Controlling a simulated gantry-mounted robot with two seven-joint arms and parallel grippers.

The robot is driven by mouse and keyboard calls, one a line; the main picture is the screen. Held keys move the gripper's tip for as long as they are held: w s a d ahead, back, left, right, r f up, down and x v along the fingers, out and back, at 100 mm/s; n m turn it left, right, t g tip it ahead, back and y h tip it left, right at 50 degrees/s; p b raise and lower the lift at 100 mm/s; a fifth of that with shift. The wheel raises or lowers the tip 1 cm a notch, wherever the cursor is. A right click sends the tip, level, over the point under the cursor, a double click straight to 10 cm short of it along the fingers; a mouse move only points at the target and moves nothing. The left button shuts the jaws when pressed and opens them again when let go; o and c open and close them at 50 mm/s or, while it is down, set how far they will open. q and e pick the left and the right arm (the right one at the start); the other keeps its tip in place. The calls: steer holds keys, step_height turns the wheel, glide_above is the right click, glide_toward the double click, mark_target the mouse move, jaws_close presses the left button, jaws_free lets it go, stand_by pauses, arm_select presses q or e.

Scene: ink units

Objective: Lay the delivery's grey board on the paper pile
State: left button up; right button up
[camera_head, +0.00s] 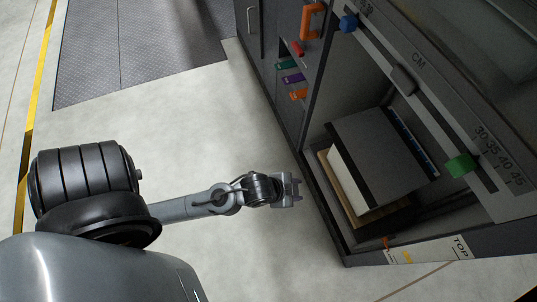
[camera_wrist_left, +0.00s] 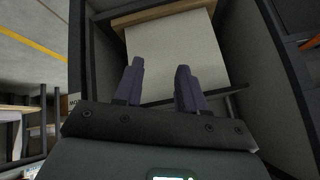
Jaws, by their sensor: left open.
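The grey board (camera_head: 388,150) lies flat inside the open bay at right in the head view, with a darker strip along its left edge. Directly below it shows the white side of the paper pile (camera_head: 347,181); whether the two touch I cannot tell. My left gripper (camera_head: 298,188) is open and empty, just outside the bay and left of the pile, pointing toward it. In the left wrist view, its two fingers (camera_wrist_left: 158,85) stand apart in front of the pale pile (camera_wrist_left: 175,50). A dark bar (camera_wrist_left: 224,93) crosses behind the fingers there. My right gripper is not in view.
Tan wood (camera_head: 385,218) shows under the pile. The bay's dark frame (camera_head: 330,219) stands close to my left gripper. The floor (camera_head: 230,120) left of the machine is clear.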

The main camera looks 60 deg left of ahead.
arm_select(q)
steer(key=s+a+r+n+g, duration=0.1)
steer(key=s+n+g, duration=0.3)
steer(key=s, duration=0.4)
steer(key=shift+s+a+r+n+y, duration=0.3)
steer(key=shift+r+y, duration=0.1)
steer(key=shift+r, duration=0.25)
steer(key=shift+w, duration=0.1)
